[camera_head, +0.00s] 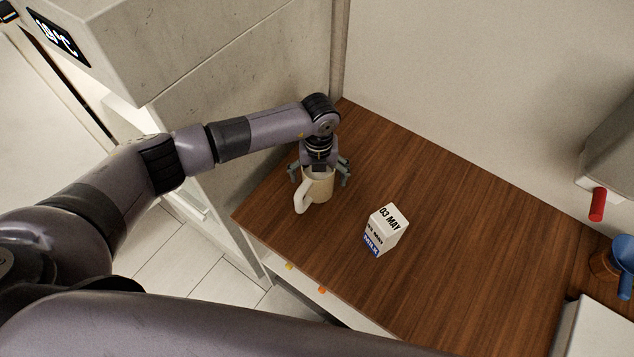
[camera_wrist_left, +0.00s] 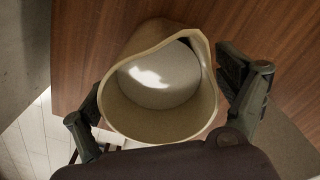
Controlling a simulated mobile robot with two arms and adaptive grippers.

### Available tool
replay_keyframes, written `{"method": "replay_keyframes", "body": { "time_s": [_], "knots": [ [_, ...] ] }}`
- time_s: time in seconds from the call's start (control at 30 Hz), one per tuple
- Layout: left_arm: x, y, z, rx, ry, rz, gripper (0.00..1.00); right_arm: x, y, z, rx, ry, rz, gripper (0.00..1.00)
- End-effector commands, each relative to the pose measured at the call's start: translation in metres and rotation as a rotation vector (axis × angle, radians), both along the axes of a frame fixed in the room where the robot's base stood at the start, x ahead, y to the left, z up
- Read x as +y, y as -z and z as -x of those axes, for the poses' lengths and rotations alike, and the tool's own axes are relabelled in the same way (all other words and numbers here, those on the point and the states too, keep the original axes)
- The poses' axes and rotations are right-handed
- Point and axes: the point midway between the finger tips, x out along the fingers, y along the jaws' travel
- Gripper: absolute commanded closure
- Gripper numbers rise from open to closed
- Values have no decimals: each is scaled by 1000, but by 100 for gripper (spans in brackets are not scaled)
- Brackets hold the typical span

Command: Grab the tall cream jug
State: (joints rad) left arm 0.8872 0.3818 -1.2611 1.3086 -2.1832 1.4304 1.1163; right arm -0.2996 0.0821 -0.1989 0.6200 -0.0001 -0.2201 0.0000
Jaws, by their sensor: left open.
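The tall cream jug (camera_head: 319,187) stands upright on the wooden counter, with its handle toward the lower left in the head view. In the left wrist view the jug (camera_wrist_left: 212,95) is seen from above, its open mouth and spout facing the camera. My left gripper (camera_head: 320,175) points down over the jug. Its fingers are open, one on each side of the jug, and they also show in the left wrist view (camera_wrist_left: 165,110). A gap shows at the right finger; contact at the left finger is unclear. My right gripper is not in view.
A milk carton (camera_head: 384,230) marked 03 MAY stands on the wooden counter (camera_head: 440,270), right of the jug. A grey wall block (camera_head: 240,90) rises close on the left. A blue item (camera_head: 624,254) and a red handle (camera_head: 598,204) are at far right.

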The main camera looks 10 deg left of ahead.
Motion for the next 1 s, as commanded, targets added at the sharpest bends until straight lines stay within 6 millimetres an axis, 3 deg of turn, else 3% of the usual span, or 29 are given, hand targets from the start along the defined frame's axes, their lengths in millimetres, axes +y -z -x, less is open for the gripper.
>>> {"method": "replay_keyframes", "body": {
  "time_s": [0.17, 1.0],
  "knots": [
    [0, -1, 0, 0, 0, 0, 13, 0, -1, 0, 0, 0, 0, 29],
    [0, -2, 0, 0, 0, 1, 69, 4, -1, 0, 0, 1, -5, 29]
  ]
}}
